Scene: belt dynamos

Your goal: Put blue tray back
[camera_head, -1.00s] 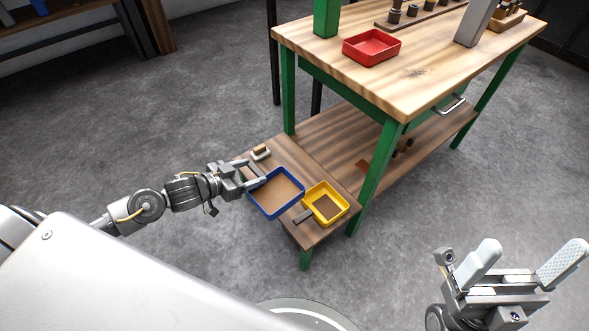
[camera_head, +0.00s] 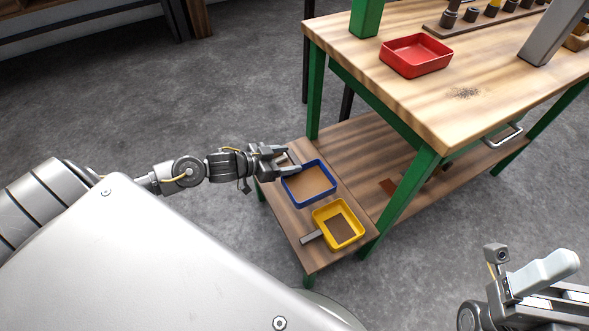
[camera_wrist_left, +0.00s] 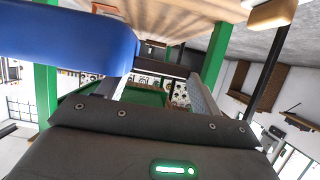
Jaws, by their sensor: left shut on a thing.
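The blue tray (camera_head: 288,197) is at the low side shelf of the bench, behind the yellow tray. My left gripper (camera_head: 296,168) is shut on its far left rim. In the left wrist view the blue tray's wall (camera_wrist_left: 70,38) fills the upper left and hides part of one finger of my left gripper (camera_wrist_left: 160,95). The tray looks about level; I cannot tell whether its base touches the shelf. My right gripper (camera_head: 562,268) is at the lower right edge, away from the trays; one finger shows, the other is cut off, and its jaws look apart.
The yellow tray (camera_head: 346,242) stands on the low shelf (camera_head: 290,222) in front of the blue one, with a gap between. A red tray (camera_head: 415,70) stands on the bench top (camera_head: 400,105). A green bench leg (camera_head: 400,200) rises just right of the trays.

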